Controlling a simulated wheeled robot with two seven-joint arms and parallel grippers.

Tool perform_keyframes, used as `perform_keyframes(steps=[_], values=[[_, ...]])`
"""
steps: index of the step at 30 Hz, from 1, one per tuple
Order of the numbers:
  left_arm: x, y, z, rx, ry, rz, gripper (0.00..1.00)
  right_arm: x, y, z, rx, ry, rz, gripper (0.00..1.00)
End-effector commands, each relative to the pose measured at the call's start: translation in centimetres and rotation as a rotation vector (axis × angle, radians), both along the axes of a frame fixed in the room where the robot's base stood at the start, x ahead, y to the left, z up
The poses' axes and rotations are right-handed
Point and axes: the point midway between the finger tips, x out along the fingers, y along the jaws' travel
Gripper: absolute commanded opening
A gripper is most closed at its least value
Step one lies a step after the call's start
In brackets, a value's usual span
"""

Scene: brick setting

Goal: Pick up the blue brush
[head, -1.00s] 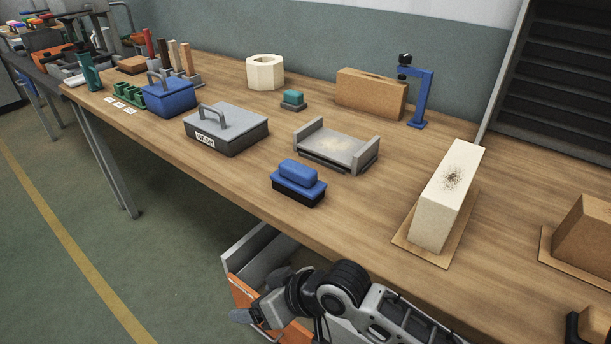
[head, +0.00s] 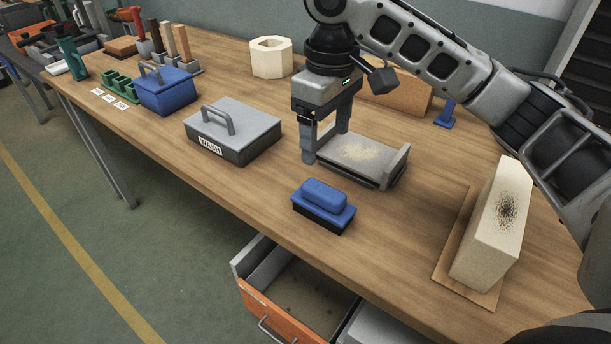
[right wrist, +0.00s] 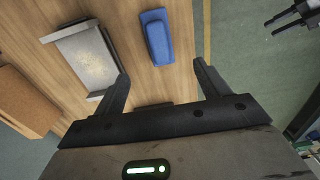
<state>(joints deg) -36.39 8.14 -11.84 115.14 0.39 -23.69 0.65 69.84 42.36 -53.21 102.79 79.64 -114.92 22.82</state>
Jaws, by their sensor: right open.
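The blue brush (head: 324,201) is a block with a rounded blue grip and dark underside, lying on the workbench near its front edge. It also shows in the right wrist view (right wrist: 157,38), ahead of the fingers. My right gripper (head: 326,146) is open and empty, pointing down above the bench, behind the brush and close to the grey tray. In the right wrist view its two fingers (right wrist: 161,72) are spread, and the brush is not between them. A dark two-pronged tool at the upper right of the wrist view looks like my left gripper (right wrist: 288,20); its opening is unclear.
The grey tray (head: 392,176) stands behind the brush. A grey lidded box (head: 250,150) is left of it, a pale block (head: 488,235) on a board to the right. An open drawer (head: 285,318) juts out below the bench edge. Bench around the brush is clear.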

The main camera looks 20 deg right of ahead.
Motion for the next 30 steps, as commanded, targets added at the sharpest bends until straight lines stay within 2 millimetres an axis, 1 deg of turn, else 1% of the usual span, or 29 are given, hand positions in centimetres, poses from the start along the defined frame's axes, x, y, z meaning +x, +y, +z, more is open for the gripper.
perform_keyframes(steps=[2,5,7,12,16,18,23,25,30], values=[[0.1,0.0,0.1,0.0,-0.004,0.0,0.36,-0.1,-0.1,-0.2,-0.004,0.003,-0.001,0.75],[-0.4,0.0,-0.6,-0.001,0.007,-0.001,0.36,-0.1,-0.2,-1.5,-0.004,0.006,-0.002,0.75],[-0.9,-0.1,-1.2,-0.002,0.021,-0.002,0.36,-0.2,-0.1,-3.0,-0.004,0.006,-0.002,0.75],[-1.5,-0.3,-1.4,-0.005,0.035,-0.004,0.36,-0.2,-0.2,-6.6,-0.005,0.004,-0.002,0.75],[-1.5,-0.3,-1.3,-0.007,0.033,-0.005,0.36,-0.2,-0.1,-8.9,-0.004,0.003,-0.002,0.75],[-1.4,-0.3,-1.2,-0.006,0.03,-0.006,0.36,-0.2,-0.2,-9.7,-0.004,0.002,-0.002,0.75],[-1.2,-0.3,-0.9,-0.007,0.023,-0.006,0.36,-0.1,-0.1,-10.7,-0.004,0.0,-0.002,0.75],[-1.1,-0.3,-0.8,-0.008,0.019,-0.007,0.36,-0.2,-0.2,-11.3,-0.005,0.002,-0.002,0.75],[-0.7,-0.3,-0.5,-0.007,0.012,-0.007,0.36,-0.4,-0.2,-13.9,-0.005,0.002,-0.001,0.75]])
